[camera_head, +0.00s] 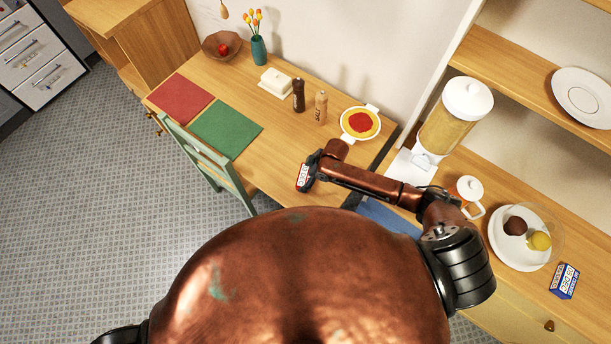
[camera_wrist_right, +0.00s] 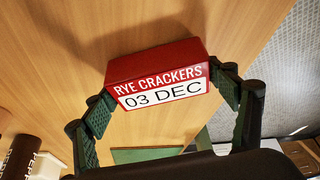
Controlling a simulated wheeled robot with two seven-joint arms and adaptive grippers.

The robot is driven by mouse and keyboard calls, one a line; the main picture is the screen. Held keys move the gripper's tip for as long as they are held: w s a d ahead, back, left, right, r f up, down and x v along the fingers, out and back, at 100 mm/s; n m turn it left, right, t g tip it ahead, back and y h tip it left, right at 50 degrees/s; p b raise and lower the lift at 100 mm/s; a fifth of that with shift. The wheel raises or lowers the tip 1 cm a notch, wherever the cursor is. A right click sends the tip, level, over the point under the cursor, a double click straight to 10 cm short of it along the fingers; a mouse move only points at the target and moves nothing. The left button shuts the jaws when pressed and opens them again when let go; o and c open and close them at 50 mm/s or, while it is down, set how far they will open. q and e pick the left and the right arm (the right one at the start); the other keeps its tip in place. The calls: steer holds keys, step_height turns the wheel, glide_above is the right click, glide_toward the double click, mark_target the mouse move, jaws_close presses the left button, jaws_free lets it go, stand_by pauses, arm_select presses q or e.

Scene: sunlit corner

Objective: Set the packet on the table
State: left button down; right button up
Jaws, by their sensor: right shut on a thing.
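A red and white packet (camera_wrist_right: 160,78) labelled RYE CRACKERS 03 DEC sits between the green-padded fingers of my right gripper (camera_wrist_right: 167,88). In the head view the right gripper (camera_head: 311,170) is at the front right part of the wooden table (camera_head: 290,142), with the packet (camera_head: 303,177) at its tip. The gripper is shut on the packet. Table wood with a dark shadow lies behind the packet in the wrist view. I cannot tell whether the packet touches the table. My left gripper is not in view.
On the table are a red mat (camera_head: 180,99), a green mat (camera_head: 226,127), a butter dish (camera_head: 276,83), a pepper mill (camera_head: 299,95), a salt mill (camera_head: 321,107) and a pie dish (camera_head: 361,123). A green chair (camera_head: 215,160) stands at the front. A blue packet (camera_head: 565,281) lies on the right counter.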

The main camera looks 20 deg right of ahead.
steer(key=o, duration=1.3)
steer(key=shift+f, duration=0.1)
steer(key=v, duration=1.2)
steer(key=shift+a, duration=0.1)
